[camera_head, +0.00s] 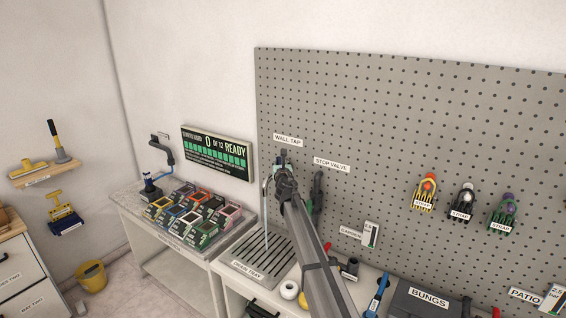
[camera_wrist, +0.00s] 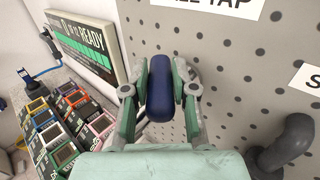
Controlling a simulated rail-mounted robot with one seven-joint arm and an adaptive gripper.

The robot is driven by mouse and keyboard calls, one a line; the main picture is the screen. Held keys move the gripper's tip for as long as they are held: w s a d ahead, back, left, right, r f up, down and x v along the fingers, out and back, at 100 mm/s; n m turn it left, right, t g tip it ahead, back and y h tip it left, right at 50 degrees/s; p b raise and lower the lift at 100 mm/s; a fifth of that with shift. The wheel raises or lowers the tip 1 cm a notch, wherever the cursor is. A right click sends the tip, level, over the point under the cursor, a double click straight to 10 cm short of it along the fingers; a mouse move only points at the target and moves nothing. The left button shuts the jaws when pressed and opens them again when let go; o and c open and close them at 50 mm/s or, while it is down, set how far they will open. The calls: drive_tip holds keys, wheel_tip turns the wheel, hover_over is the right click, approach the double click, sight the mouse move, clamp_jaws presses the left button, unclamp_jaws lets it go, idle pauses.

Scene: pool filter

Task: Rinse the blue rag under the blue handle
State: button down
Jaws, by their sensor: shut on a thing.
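My gripper (camera_head: 284,168) is at the pegboard just below the WALL TAP label. In the wrist view, my gripper (camera_wrist: 159,92) is shut on a dark blue rounded handle (camera_wrist: 159,88), one finger on each side. The tap body behind the handle is mostly hidden by my gripper. A thin pale vertical line (camera_head: 266,215) runs from beside the tap down toward the slotted drain tray (camera_head: 285,257); I cannot tell whether it is water or a pipe. I cannot make out a blue rag in either view.
A dark stop valve (camera_head: 317,192) hangs just right of my gripper, and its grey handle (camera_wrist: 287,145) shows in the wrist view. Several coloured boxes (camera_head: 190,215) fill the left bench below a READY display (camera_head: 217,152). Several straps (camera_head: 463,202) hang at right.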

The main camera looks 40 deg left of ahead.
drive_tip(key=c, duration=0.9)
unclamp_jaws()
drive_tip(key=v, duration=1.2)
